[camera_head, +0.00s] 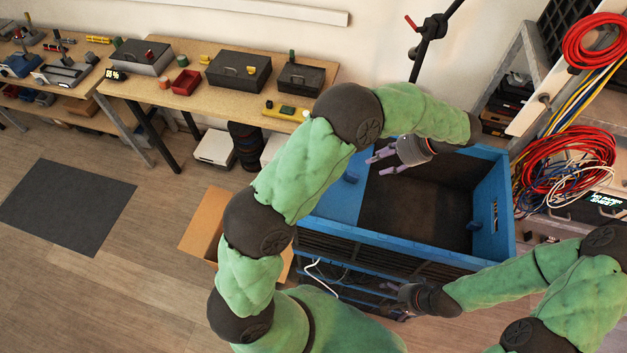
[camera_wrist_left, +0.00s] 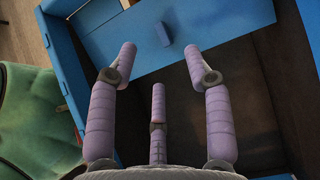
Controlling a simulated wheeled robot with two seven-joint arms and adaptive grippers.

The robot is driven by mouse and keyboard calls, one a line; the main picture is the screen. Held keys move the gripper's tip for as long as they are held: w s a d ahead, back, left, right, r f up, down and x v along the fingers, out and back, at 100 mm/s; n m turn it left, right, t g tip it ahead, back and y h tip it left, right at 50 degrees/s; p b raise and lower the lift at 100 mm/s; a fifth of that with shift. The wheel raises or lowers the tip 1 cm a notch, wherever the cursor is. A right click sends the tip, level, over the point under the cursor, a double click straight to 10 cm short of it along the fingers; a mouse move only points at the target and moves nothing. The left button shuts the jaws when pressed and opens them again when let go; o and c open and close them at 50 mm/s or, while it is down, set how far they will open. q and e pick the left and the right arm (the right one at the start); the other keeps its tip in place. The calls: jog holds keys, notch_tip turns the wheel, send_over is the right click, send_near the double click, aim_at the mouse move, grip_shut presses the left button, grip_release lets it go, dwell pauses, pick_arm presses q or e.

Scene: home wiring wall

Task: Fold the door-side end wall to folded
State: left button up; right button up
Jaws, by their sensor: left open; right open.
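A blue crate (camera_head: 415,247) with a dark floor stands in the middle of the head view. Its left end wall (camera_head: 343,200) shows as a flat blue panel slanting inward over the floor; my left arm hides part of it. The panel (camera_wrist_left: 215,22), with a small blue block (camera_wrist_left: 163,34), also shows in the left wrist view. The right end wall (camera_head: 493,212) stands upright. Which is door-side I cannot tell. My left gripper (camera_head: 373,164) is open and empty above the crate, near the left panel's edge. My right gripper (camera_head: 386,293) is open beside the near long side.
A cardboard box (camera_head: 203,225) is left of the crate, partly behind my left arm. Red cable coils (camera_head: 570,160) hang on a rack at the right. A workbench (camera_head: 200,100) with toolboxes is at the back. Floor with a dark mat (camera_head: 67,207) is open at left.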

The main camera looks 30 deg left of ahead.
pick_arm(q)
jog(key=p+v, duration=0.6)
jog(key=v, duration=0.2)
jog(key=shift+d+r, duration=0.2)
jog(key=shift+r, duration=0.05)
dwell(0.4)
dwell(0.5)
